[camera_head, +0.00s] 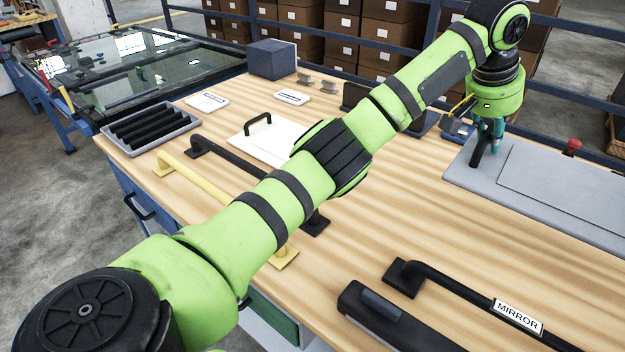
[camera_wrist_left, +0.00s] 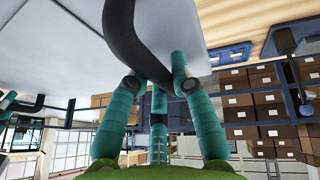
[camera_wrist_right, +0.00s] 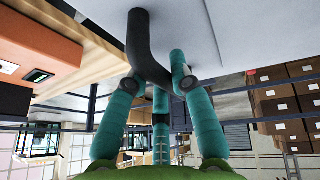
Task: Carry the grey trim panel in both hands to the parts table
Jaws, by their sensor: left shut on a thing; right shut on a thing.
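The grey trim panel (camera_head: 552,192) is at the right of the head view, over the wooden bench top, and runs out of the picture. Whether it touches the wood I cannot tell. My left gripper (camera_head: 489,143) is at its left end, shut on a dark upright handle (camera_head: 476,150). In the left wrist view the teal fingers (camera_wrist_left: 154,82) close around this curved dark handle (camera_wrist_left: 122,30) below the grey surface. My right gripper is outside the head view. In the right wrist view its fingers (camera_wrist_right: 150,82) are shut on a similar dark handle (camera_wrist_right: 138,38) of the panel (camera_wrist_right: 215,30).
On the wooden bench (camera_head: 330,255) lie a black mirror arm (camera_head: 465,290), a yellow bar (camera_head: 215,190), a white panel with a handle (camera_head: 262,140) and a grey tray of black rods (camera_head: 150,128). A blue-grey box (camera_head: 271,60) stands behind. A glass sheet (camera_head: 130,70) is at left.

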